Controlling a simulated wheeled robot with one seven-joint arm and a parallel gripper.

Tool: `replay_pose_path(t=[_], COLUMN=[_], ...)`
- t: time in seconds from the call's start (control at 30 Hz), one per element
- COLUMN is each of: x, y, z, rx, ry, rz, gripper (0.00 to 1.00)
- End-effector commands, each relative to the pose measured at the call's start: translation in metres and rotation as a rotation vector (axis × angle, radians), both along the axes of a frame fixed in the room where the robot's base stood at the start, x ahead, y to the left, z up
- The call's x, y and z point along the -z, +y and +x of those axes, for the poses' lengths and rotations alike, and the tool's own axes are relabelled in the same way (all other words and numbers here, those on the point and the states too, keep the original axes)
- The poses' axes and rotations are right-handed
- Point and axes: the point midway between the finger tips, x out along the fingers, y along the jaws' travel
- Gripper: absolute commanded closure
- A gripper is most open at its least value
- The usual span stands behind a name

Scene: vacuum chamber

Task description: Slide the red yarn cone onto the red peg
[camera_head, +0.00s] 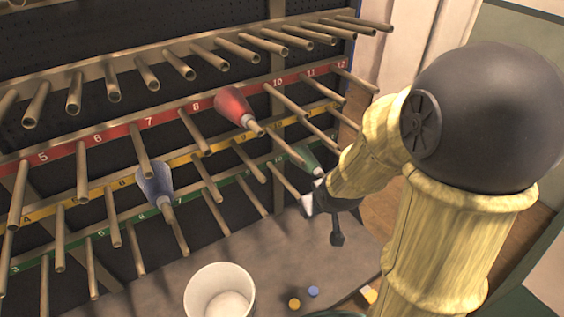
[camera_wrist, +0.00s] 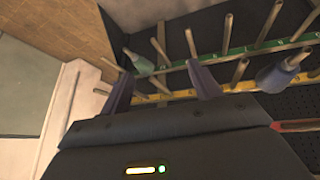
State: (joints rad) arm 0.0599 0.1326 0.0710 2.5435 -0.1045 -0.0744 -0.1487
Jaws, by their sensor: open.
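The red yarn cone (camera_head: 231,104) sits on a peg of the red-labelled row, between the labels 8 and 10, with the peg's end sticking out of its narrow tip. The red label strip (camera_head: 122,133) carries several bare pegs on both sides of the cone. My gripper (camera_head: 323,207) is below and right of the red cone, near the rack's lower right end. In the wrist view, its two dark fingers (camera_wrist: 162,88) stand wide apart with nothing between them. The red cone does not show in the wrist view; only a bit of red strip (camera_wrist: 292,125) does.
A green cone (camera_head: 305,159) is on the rack close to my gripper; it also shows in the wrist view (camera_wrist: 140,62). A blue cone (camera_head: 154,182) hangs lower left. Long bare pegs jut out all around. A white bucket (camera_head: 220,290) and small coloured pieces (camera_head: 294,303) lie below.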

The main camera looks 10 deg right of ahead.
Motion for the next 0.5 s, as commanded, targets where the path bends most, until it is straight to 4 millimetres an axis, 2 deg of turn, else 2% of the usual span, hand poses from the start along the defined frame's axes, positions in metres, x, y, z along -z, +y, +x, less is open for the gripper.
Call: replay_pose_path(t=[0.03, 0.2, 0.4, 0.5], x=[0.007, 0.008, -0.001, -0.009], y=[0.002, 0.019, 0.044, 0.055], z=[0.014, 0.06, 0.099, 0.111], rx=[-0.044, -0.212, -0.372, -0.432], ry=[-0.055, -0.285, -0.574, -0.724], rz=[-0.011, -0.042, -0.056, -0.055], gripper=[0.37, 0.37, 0.37, 0.37])
